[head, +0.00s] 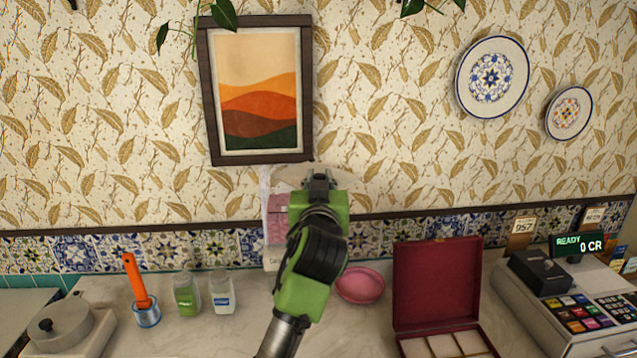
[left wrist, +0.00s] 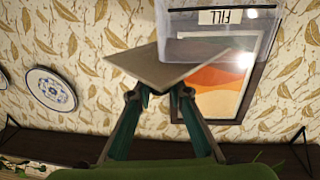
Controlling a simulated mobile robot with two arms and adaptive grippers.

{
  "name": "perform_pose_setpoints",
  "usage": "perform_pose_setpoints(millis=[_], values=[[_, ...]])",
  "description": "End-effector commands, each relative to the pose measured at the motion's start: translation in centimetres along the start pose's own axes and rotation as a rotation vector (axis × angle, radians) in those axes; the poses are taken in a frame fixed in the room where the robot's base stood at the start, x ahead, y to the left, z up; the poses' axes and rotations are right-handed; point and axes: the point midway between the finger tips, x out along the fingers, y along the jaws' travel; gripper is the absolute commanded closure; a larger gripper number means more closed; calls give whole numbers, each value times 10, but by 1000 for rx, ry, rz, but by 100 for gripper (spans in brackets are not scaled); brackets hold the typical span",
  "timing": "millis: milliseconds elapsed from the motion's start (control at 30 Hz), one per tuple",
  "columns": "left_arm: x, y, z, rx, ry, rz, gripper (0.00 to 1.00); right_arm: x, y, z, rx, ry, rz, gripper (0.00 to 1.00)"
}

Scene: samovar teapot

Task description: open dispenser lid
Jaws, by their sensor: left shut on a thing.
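The dispenser, a clear container with pink contents (head: 275,208), stands against the back wall, mostly hidden behind my left arm in the head view. In the left wrist view its clear body with a FILL label (left wrist: 195,48) is at the top. The lid, a flat beige plate (left wrist: 165,70), is tilted beside the container's edge. My left gripper (head: 320,178) is up at the dispenser's top; in the left wrist view its fingertips (left wrist: 162,92) are shut on the lid's edge. Whether the lid still touches the container is unclear. My right gripper is not in view.
On the counter are an orange-handled tool (head: 137,280), two small jars (head: 187,295), a pink bowl (head: 361,286) and an open red box (head: 436,285). A cash register (head: 570,290) is at right. A framed picture (head: 257,90) hangs just above the dispenser.

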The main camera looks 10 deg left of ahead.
Motion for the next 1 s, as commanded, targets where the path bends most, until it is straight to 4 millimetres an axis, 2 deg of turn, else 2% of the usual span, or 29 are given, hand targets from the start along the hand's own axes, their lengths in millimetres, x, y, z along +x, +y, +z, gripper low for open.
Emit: perform_pose_setpoints(millis=[300, 333, 400, 767, 867, 1000], values=[[1, -2, -1, -2, 2, -5, 100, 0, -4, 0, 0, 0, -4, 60], [1, -2, -1, -2, 2, -5, 80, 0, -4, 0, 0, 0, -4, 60], [1, -2, -1, -1, 2, -5, 65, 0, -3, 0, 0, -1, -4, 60], [0, -1, -3, -1, 2, -3, 65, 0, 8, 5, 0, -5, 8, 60], [0, -1, -13, -4, 4, -2, 65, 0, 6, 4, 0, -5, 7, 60], [0, -2, -39, -5, 7, -3, 65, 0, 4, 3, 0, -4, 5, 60]])
